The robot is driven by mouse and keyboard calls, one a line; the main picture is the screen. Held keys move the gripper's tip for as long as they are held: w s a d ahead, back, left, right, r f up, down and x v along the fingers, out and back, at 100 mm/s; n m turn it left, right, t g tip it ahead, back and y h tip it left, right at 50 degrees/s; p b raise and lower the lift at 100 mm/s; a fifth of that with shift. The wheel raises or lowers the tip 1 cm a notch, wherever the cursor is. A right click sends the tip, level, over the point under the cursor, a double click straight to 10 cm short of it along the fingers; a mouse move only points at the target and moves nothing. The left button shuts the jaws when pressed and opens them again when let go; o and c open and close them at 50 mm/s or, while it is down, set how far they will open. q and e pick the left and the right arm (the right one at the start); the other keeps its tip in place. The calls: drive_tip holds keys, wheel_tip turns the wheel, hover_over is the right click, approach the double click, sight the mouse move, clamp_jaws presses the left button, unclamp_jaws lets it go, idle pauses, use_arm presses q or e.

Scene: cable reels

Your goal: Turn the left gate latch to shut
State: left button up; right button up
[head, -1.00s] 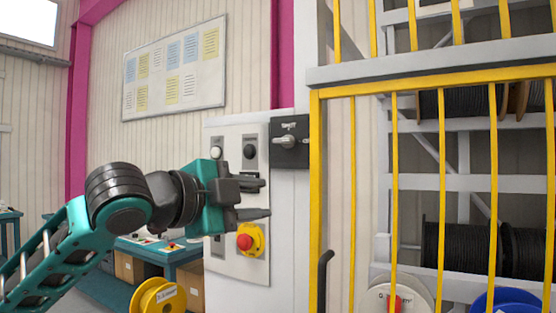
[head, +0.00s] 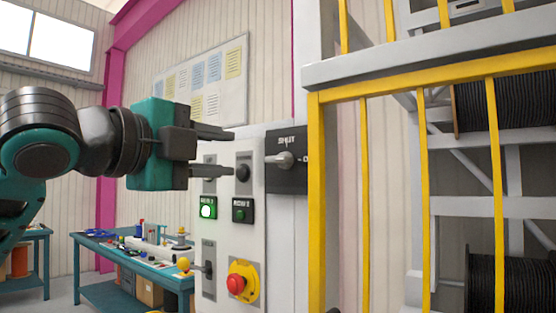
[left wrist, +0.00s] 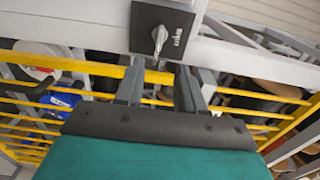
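The gate latch (head: 285,160) is a grey knob with a lever on a black plate, fixed to the post beside the yellow gate. Its lever points right, away from the word SHUT above it. The latch also shows at the top of the left wrist view (left wrist: 158,37), with its lever pointing down there. My left gripper (head: 226,153) is open and empty, left of the latch and apart from it. In the left wrist view its two fingers (left wrist: 158,80) are spread just below the latch plate. My right gripper is in neither view.
A pale control panel (head: 224,230) stands left of the latch, with a lit green button (head: 208,208) and a red stop button (head: 236,284). The yellow gate bars (head: 428,200) fill the right side, before racks of black reels (head: 505,100). A teal workbench (head: 150,282) stands behind.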

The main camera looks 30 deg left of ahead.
sight(274, 159)
use_arm(q)
drive_tip(key=w, duration=0.7)
drive_tip(key=w+d+p, duration=0.1)
drive_tip(key=w, duration=0.3)
drive_tip(key=shift+w, duration=0.2)
clamp_jaws()
